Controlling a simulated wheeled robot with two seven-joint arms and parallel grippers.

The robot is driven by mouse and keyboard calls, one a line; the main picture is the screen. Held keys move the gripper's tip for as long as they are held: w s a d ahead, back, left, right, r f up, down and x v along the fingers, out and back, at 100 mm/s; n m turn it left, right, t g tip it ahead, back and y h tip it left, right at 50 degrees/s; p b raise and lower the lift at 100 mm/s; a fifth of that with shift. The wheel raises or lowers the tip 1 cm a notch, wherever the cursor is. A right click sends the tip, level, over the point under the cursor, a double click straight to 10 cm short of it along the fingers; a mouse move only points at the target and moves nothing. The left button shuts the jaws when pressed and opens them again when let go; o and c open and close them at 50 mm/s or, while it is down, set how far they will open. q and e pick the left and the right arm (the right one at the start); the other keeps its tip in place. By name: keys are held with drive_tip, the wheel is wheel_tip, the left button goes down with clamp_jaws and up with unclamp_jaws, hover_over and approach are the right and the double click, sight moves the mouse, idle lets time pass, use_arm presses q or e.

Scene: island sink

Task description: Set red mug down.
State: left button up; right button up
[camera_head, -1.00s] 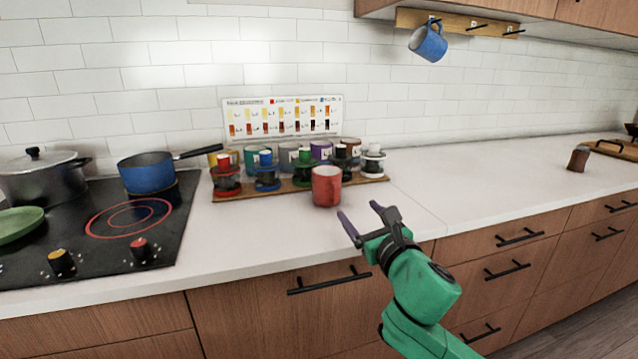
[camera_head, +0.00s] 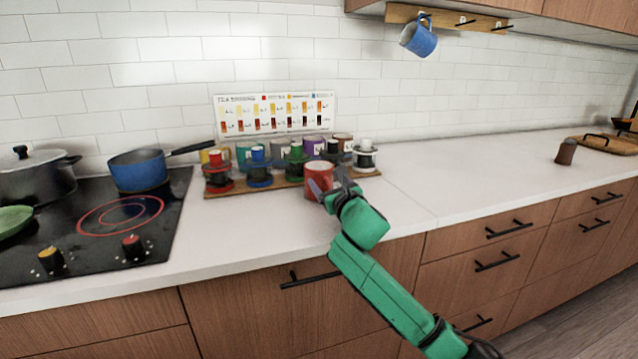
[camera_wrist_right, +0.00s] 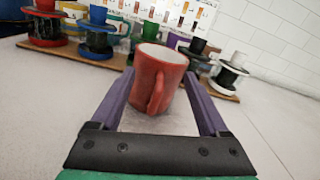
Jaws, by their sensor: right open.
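The red mug (camera_head: 318,187) stands upright on the white counter, just in front of the wooden board of jars. In the right wrist view the red mug (camera_wrist_right: 158,76) sits between the open purple fingers, its handle turned toward the wrist. My right gripper (camera_head: 328,187) is open at the mug; the wrist view shows its fingers (camera_wrist_right: 164,100) on either side of it. I cannot tell whether either finger touches the mug. In the head view the gripper and forearm hide part of the mug's right side. My left gripper is not in view.
Behind the mug, a wooden board (camera_head: 280,190) holds several coloured jars and cups. A stove (camera_head: 100,235) with a blue pan (camera_head: 140,172) lies left. A blue mug (camera_head: 418,38) hangs from a wall rack. The counter right of the mug (camera_head: 460,180) is clear.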

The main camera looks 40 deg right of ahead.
drive_tip(key=shift+s, duration=0.1)
clamp_jaws()
idle(1.3)
